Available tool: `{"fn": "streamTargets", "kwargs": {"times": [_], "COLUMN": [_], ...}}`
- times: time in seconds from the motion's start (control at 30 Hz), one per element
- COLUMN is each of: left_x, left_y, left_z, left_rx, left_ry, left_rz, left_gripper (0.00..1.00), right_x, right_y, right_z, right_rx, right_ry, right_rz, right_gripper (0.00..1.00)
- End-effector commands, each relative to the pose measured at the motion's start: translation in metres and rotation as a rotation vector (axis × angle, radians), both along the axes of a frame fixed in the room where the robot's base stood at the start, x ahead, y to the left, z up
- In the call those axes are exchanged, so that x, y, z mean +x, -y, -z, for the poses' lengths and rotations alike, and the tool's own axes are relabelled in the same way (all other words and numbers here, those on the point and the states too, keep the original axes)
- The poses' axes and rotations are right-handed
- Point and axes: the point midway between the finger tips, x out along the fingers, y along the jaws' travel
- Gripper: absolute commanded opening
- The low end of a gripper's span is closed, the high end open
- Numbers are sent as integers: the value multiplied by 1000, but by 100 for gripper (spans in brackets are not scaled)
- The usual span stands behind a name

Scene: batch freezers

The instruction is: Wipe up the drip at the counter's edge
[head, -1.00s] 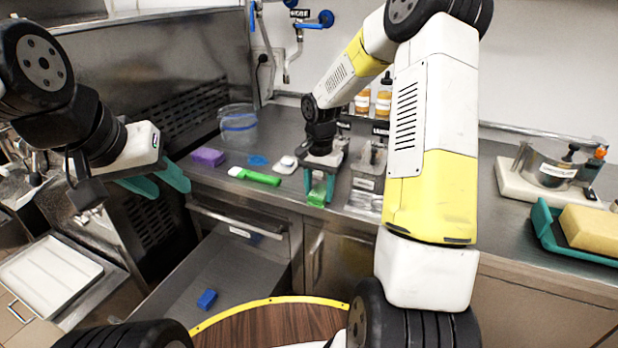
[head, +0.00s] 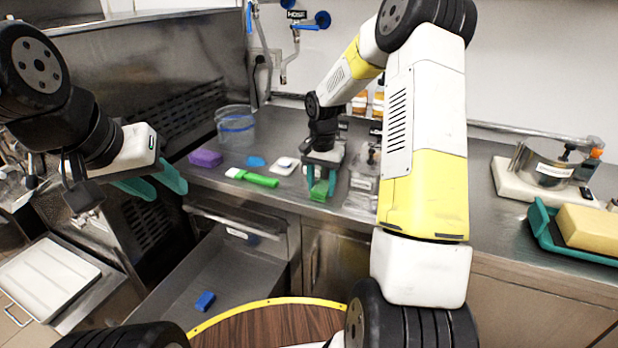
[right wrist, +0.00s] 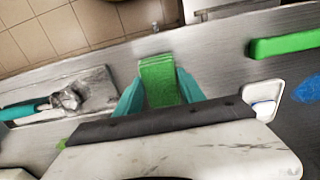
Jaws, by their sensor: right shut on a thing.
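My right gripper (head: 321,188) is shut on a folded green cloth (head: 319,192) and holds it low at the counter (head: 420,195), close to its front edge. In the right wrist view the cloth (right wrist: 160,80) sits between the teal fingers, near the metal edge. I cannot tell whether it presses on the surface. No drip shows clearly at the edge; any under the cloth is hidden. A flat blue patch (head: 256,161) lies further back on the counter; I cannot tell what it is. My left gripper (head: 160,190) is open and empty, left of the counter.
An open drawer below holds a blue block (head: 205,301).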

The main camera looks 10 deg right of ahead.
Motion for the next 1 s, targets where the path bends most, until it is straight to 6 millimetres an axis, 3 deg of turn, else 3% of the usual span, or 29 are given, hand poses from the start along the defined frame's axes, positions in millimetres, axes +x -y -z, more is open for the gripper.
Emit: {"fn": "streamTargets", "kwargs": {"times": [0.6, 1.0], "left_x": [0, 0], "left_y": [0, 0], "left_z": [0, 0], "left_rx": [0, 0], "left_ry": [0, 0], "left_rz": [0, 0], "left_gripper": [40, 40], "right_x": [31, 10], "right_y": [21, 6], "right_z": [2, 2], "right_rx": [-1, -1], "right_ry": [2, 1], "right_rz": [-1, -3], "right_gripper": [14, 14]}}
